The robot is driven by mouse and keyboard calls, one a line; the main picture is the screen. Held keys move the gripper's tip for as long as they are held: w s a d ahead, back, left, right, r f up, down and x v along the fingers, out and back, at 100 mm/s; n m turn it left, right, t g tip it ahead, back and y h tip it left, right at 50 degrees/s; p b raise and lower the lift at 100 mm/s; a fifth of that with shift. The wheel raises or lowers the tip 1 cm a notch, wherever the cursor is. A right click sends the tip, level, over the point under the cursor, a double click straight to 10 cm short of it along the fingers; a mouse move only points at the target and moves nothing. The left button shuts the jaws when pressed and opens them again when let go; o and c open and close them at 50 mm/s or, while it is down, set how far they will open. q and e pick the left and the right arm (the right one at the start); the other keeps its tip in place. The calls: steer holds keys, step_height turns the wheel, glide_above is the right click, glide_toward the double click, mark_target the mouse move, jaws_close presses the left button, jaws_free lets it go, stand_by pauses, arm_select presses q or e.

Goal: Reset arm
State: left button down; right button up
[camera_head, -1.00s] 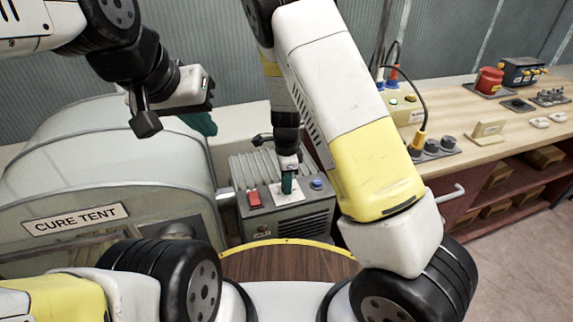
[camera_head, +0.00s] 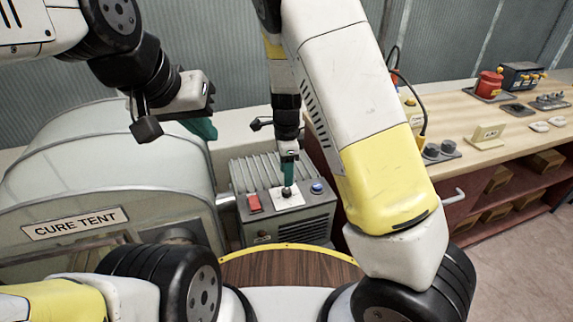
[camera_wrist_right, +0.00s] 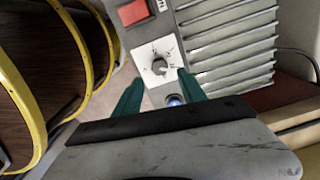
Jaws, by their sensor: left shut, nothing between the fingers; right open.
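My left gripper (camera_head: 200,128) hangs at the upper left, above and behind the cure tent (camera_head: 120,165), with green fingertips shut and empty. My right gripper (camera_head: 288,172) points down over the grey finned control box (camera_head: 308,222) beside the tent. In the right wrist view the right gripper's two green fingers (camera_wrist_right: 158,98) stand apart, with nothing between them. The box's grey knob (camera_head: 287,192) on its white plate is just below the right gripper; in the right wrist view the knob (camera_wrist_right: 160,66) is clear of the fingertips.
The box also has a red switch (camera_head: 253,202) and a blue button (camera_head: 318,187). A wooden workbench (camera_head: 460,115) at the right carries a red container (camera_head: 489,84), a black box (camera_head: 522,76) and small parts. A yellow-edged wooden surface (camera_head: 290,268) lies in front.

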steer(key=shift+r, duration=0.75)
steer(key=s+d+r+n+t+y, duration=0.1)
steer(key=s+d+r+n+y, duration=0.2)
steer(key=r, duration=0.5)
steer(key=s+d+r+n+t+y, duration=0.1)
steer(key=s+d+r+n, duration=0.35)
steer(key=r, duration=0.45)
steer(key=s+d+r+n+t+h, duration=0.1)
steer(key=s+d+r+n+t, duration=0.1)
steer(key=s, duration=0.4)
steer(key=s+d+r+n+t, duration=0.2)
steer(key=s+d+r+n, duration=0.3)
steer(key=s+r+n, duration=0.1)
steer(key=shift+s+n+h, duration=0.15)
steer(key=shift+n+h, duration=0.25)
steer(key=shift+n, duration=0.05)
